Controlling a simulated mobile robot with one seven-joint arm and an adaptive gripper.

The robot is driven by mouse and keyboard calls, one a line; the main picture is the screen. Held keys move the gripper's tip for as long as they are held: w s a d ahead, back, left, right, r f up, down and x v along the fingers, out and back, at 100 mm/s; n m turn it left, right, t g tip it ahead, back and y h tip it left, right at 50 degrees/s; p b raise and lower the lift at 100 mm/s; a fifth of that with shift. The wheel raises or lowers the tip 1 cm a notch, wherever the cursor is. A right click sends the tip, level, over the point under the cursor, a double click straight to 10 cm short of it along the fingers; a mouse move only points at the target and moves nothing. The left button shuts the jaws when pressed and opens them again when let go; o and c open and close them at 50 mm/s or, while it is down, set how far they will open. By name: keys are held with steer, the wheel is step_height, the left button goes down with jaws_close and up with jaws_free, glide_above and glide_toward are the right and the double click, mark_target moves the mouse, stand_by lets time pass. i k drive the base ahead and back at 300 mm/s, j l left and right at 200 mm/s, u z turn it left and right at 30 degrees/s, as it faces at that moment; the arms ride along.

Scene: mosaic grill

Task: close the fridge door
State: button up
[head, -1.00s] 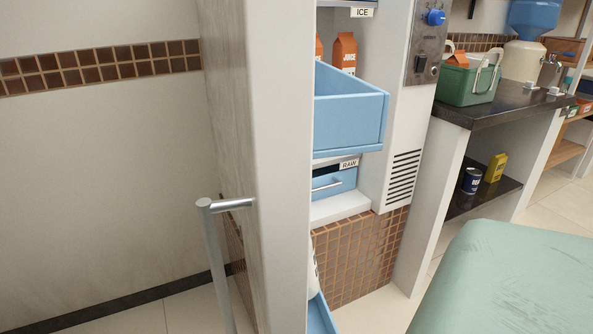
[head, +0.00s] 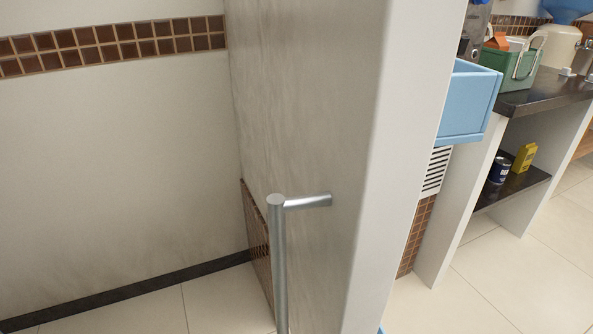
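The fridge door (head: 310,110) stands open in the head view, seen nearly edge-on, with its pale edge towards me. A grey metal bar handle (head: 279,255) is fixed to its left face by a short bracket. A light blue drawer (head: 468,105) sticks out of the fridge and shows to the right of the door edge. Most of the fridge interior is hidden behind the door. My gripper is not in view.
A dark-topped counter (head: 540,95) stands at the right with a green box (head: 512,68) on it. A can (head: 499,170) and a yellow carton (head: 524,158) sit on its lower shelf. Tiled floor (head: 520,265) is clear at the lower right.

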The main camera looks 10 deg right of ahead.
mark_target(358, 98)
steer(key=j+z, duration=0.5)
steer(key=k+j+u, duration=0.25)
steer(key=k+u, duration=0.15)
steer(key=k+j+u, duration=0.45)
steer(key=i+l, duration=0.05)
steer(key=l, duration=0.05)
